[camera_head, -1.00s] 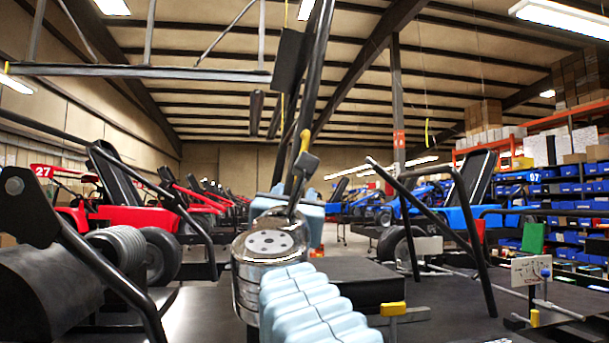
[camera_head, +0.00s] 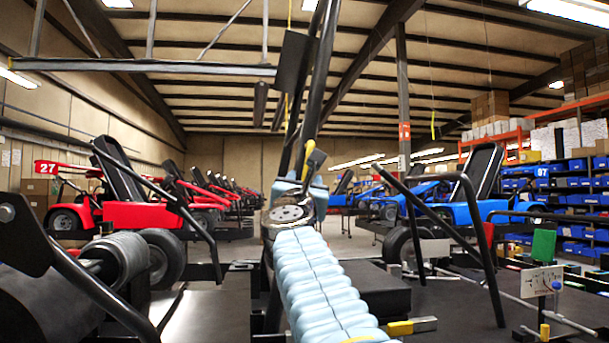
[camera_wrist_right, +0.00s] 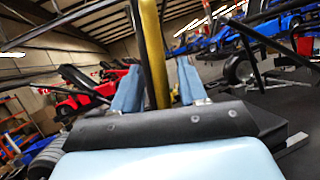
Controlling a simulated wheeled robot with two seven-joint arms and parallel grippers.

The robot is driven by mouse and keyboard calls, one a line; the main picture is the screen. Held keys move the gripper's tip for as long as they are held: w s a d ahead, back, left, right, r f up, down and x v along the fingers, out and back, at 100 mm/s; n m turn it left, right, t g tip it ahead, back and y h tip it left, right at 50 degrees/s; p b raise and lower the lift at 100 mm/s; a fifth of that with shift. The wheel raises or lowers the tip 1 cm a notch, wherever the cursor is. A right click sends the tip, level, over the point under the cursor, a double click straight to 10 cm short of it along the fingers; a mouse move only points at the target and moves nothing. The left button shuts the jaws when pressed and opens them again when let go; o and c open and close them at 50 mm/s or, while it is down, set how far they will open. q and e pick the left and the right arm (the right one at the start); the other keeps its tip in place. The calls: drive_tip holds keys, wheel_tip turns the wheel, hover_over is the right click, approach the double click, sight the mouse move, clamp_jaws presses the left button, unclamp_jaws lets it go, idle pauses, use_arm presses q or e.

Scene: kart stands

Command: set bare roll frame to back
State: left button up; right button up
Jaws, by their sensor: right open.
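A tall black tubular frame (camera_head: 318,70) rises steeply in the middle of the head view, with a dark plate (camera_head: 292,62) on its left. A yellow part (camera_head: 315,159) sits low on it. My right arm reaches up from the bottom centre in its pale blue ribbed cover. My right gripper (camera_wrist_right: 158,88) is open in the wrist view. Its two blue fingers stand on either side of a yellow bar (camera_wrist_right: 153,50); I cannot tell whether they touch it. My left gripper is not in view.
Black tubular bars stand at left (camera_head: 180,200) and right (camera_head: 470,230). A dark ribbed roller (camera_head: 110,262) lies at left. Red karts (camera_head: 120,208) and blue karts (camera_head: 470,208) stand behind. Shelves with blue bins (camera_head: 570,220) line the right wall. A dark flat block (camera_head: 375,290) lies beside my arm.

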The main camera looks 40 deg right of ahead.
drive_tip(key=shift+w+d, duration=0.15)
clamp_jaws()
drive_tip(key=shift+r, duration=0.1)
idle(0.3)
